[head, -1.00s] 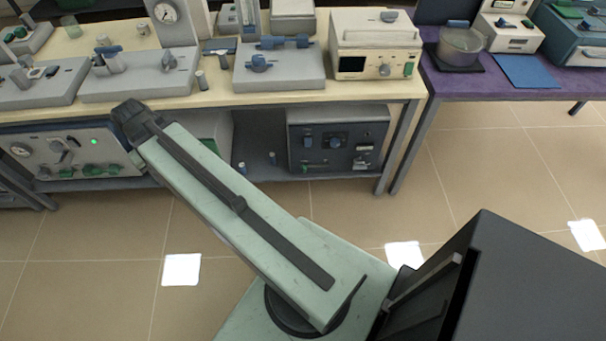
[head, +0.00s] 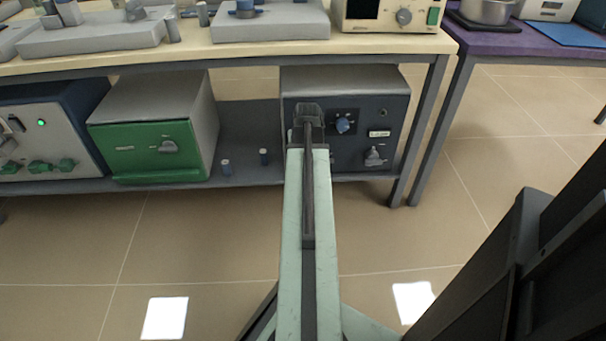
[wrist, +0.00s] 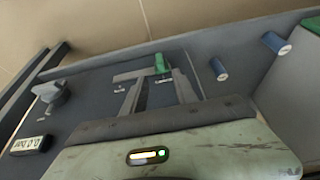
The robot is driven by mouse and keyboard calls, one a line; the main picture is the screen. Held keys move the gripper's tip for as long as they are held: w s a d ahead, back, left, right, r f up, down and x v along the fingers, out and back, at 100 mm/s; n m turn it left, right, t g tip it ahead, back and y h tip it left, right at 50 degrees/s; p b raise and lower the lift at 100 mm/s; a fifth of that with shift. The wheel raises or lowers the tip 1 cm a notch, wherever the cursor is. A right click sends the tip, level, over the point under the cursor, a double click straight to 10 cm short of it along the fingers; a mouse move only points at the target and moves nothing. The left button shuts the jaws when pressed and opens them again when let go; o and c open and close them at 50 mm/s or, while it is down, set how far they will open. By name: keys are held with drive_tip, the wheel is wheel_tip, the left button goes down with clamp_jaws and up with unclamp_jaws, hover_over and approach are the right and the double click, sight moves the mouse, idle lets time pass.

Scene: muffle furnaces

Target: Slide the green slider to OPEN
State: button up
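The green slider (wrist: 161,63) shows in the wrist view as a small green block on the dark front panel of a furnace-like unit (head: 350,160). Small white marks beside it are too small to read. My gripper (wrist: 158,77) shows two grey fingers standing apart, reaching toward the panel near the slider. They look open and empty; whether they touch the slider or panel I cannot tell. In the head view my gripper (head: 307,108) is in front of the panel's left part, and the slider is hidden behind it.
The dark unit stands on the low shelf under the bench. Its panel has a blue knob (head: 343,123), a lower grey knob (head: 375,156) and a small display (wrist: 30,145). Two small blue cylinders (head: 226,167) (head: 264,157) and a green-fronted box (head: 158,150) stand left. Bench legs (head: 418,130) rise at right.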

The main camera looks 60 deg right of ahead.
drive_tip(key=b+x, duration=0.7)
drive_tip(key=shift+w+f, duration=0.15)
drive_tip(key=shift+f, duration=0.25)
drive_tip(key=shift+r, duration=0.1)
clamp_jaws()
idle(1.0)
